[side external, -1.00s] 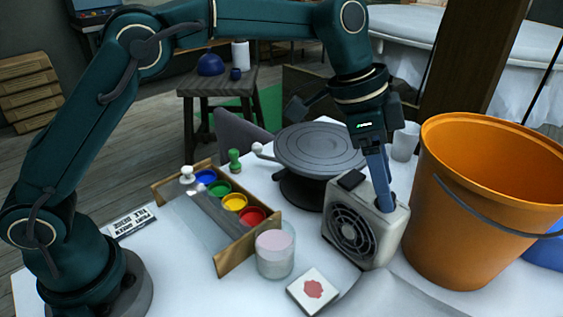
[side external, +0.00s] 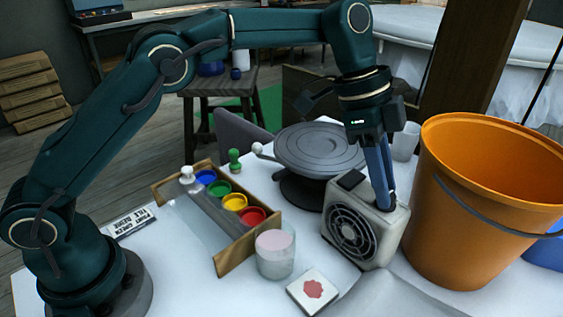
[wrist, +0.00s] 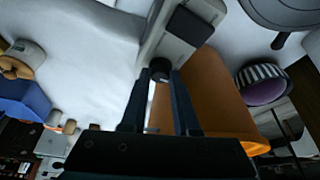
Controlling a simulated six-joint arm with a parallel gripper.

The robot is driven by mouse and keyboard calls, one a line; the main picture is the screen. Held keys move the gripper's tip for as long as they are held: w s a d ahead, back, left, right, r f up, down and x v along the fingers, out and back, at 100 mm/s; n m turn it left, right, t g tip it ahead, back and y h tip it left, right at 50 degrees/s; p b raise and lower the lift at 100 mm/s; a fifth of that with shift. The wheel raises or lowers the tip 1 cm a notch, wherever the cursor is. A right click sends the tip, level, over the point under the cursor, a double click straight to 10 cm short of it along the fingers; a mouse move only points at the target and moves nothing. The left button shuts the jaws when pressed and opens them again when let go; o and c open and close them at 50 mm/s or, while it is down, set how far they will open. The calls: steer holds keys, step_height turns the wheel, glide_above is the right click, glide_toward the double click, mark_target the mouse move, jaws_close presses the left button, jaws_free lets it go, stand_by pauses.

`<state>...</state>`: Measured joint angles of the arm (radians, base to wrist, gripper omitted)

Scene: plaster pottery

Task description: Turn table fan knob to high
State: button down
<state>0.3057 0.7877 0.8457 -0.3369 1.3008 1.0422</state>
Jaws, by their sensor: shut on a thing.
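The table fan (side external: 365,225) is a small grey-white box with a round black grille on its front and a dark panel on top. It stands on the white table between the turntable and the orange bucket. My gripper (side external: 384,200) points down at the right part of the fan's top, where its fingertips hide the knob in the side view. In the wrist view the dark round knob (wrist: 160,67) sits at the fan's edge between my two fingertips, which are shut on it. The knob's setting marks cannot be read.
A large orange bucket (side external: 485,200) stands close on the right. A grey turntable (side external: 318,148) is behind the fan. A wooden paint rack (side external: 236,258), a jar of pink liquid (side external: 275,257) and a stamped tile (side external: 312,291) lie left and in front.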

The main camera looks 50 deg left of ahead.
steer(key=shift+m+g, duration=0.3)
steer(key=shift+m, duration=0.5)
steer(key=c, duration=0.6)
jaws_free()
steer(key=shift+c, duration=0.2)
steer(key=shift+r, duration=0.1)
steer(key=shift+v, duration=1.5)
steer(key=s+a, duration=0.1)
steer(key=a, duration=1.1)
steer(key=shift+s, duration=0.25)
